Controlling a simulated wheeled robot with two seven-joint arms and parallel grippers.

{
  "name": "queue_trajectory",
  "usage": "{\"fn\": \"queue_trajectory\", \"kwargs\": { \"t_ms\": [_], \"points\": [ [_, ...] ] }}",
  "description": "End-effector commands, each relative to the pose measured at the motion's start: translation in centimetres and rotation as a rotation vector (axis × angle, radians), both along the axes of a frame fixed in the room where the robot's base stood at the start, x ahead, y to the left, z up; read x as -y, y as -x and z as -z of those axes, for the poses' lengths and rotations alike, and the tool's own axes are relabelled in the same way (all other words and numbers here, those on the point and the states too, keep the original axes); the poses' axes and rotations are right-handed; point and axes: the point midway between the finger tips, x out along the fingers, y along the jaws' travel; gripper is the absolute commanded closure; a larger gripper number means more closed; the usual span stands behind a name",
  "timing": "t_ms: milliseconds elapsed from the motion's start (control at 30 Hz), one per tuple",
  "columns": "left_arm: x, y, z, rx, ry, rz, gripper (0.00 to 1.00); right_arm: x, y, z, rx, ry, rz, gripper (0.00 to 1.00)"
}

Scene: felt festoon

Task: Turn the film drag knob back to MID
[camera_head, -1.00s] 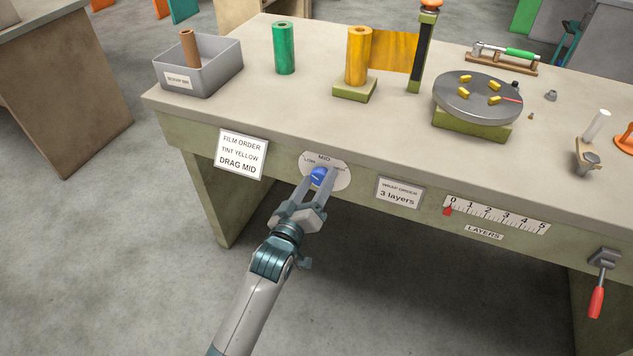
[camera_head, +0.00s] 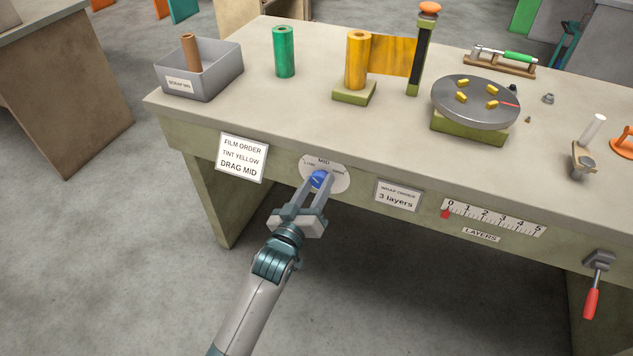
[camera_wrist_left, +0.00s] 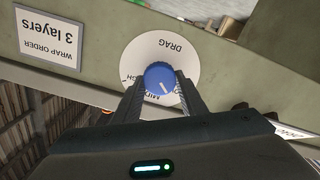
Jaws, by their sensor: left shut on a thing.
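The blue film drag knob (camera_head: 319,179) sits on a round white dial (camera_head: 341,181) on the table's front panel. The dial reads LOW at left, MID at top and HIGH at right in the head view. My left gripper (camera_head: 316,186) is shut on the knob, one finger on each side. In the left wrist view the knob (camera_wrist_left: 160,77) shows between the fingertips (camera_wrist_left: 162,82), upside down. Its white mark points to the lower right there, to the side of MID away from HIGH. The fingers partly hide the dial's lettering. My right gripper is out of view.
A "DRAG MID" order card (camera_head: 241,158) is left of the dial, and a "3 layers" card (camera_head: 397,195) is right of it. Farther right are the layers scale (camera_head: 493,217) and a red-handled crank (camera_head: 592,290). Film rolls and a turntable (camera_head: 476,102) stand on top.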

Motion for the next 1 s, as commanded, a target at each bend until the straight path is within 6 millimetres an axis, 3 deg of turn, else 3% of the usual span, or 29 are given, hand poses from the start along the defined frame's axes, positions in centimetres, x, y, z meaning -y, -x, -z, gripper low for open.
{"fn": "queue_trajectory", "kwargs": {
  "t_ms": [167,700,1000],
  "points": [
    [0.0,0.0,-0.3,0.053,-0.139,0.0,0.84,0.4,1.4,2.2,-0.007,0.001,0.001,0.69],
    [0.1,0.1,-0.2,0.235,-0.597,0.0,0.84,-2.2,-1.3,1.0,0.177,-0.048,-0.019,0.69],
    [0.2,0.1,-0.1,0.295,-0.749,0.0,0.84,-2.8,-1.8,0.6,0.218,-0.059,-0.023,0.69]
  ]
}}
